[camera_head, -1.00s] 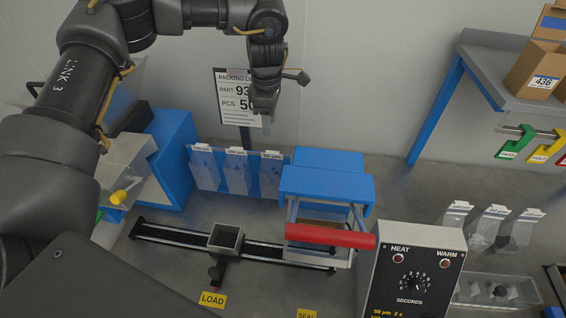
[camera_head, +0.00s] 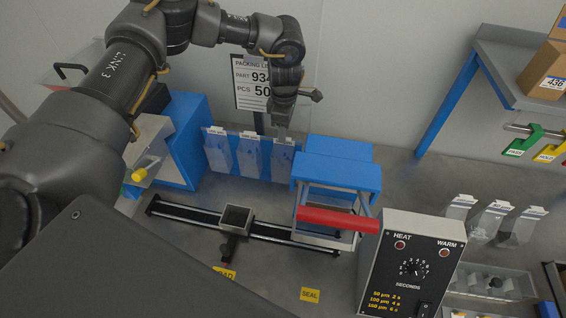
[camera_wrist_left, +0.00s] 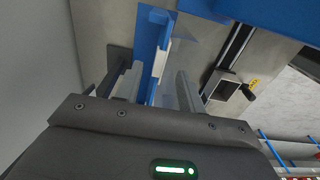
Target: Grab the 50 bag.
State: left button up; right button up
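Three clear bags with white labels hang side by side on a blue rack (camera_head: 233,164). The rightmost bag (camera_head: 282,162) carried a label reading like 50 µm a second ago; its label is now partly covered by my gripper. My left gripper (camera_head: 282,134) points down at the top of that bag. In the left wrist view its two fingers (camera_wrist_left: 158,88) stand apart, open. The rack's blue edge and a white label (camera_wrist_left: 161,58) show between them, with a gap to each finger. My right gripper is not in view.
A blue sealer with a red handle (camera_head: 338,220) stands right of the rack, close to the gripper. A packing list (camera_head: 252,90) is behind. A rail with a small holder (camera_head: 237,217) lies in front. The heat timer box (camera_head: 410,265) stands front right.

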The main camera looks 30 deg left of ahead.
aim_at(283, 161)
pick_arm(q)
jog(key=shift+f, duration=1.45)
jog(key=shift+c, duration=0.5)
grip_shut()
